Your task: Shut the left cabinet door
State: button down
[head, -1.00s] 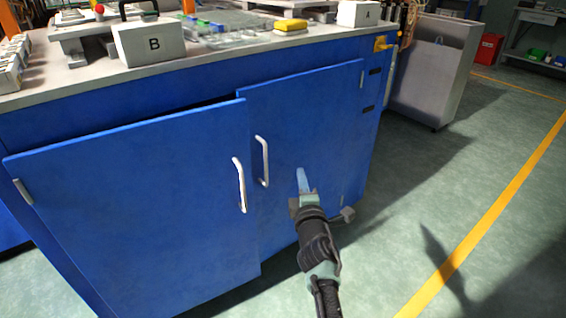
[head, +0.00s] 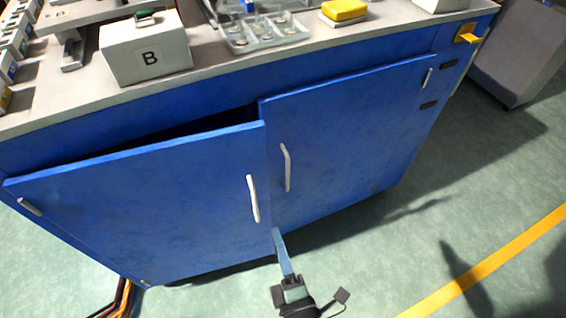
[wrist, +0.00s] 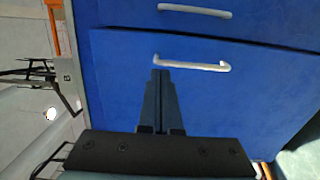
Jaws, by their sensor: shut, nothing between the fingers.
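The blue left cabinet door (head: 140,205) stands slightly ajar, with a dark gap along its top edge. Its white handle (head: 253,198) is near its right edge. The right cabinet door (head: 350,140) looks shut and has its own handle (head: 286,167). My gripper (head: 277,232) is shut and empty, with its fingertips near the lower right corner of the left door. Whether they touch it I cannot tell. In the wrist view my gripper (wrist: 162,75) points at a blue door, its fingertips overlapping a white handle (wrist: 205,66) in the picture.
Cables (head: 122,298) lie on the floor at lower left. Green floor to the right is clear around a yellow line (head: 490,260).

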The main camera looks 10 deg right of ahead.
aim_at(257, 176)
jog(key=w+a, duration=0.1)
jog(key=w, duration=0.3)
jog(key=w+a+b, duration=0.1)
jog(key=w, duration=0.4)
jog(key=w+b, duration=0.1)
jog(key=w, duration=0.3)
jog(key=shift+w+a, duration=0.2)
jog(key=shift+a, duration=0.2)
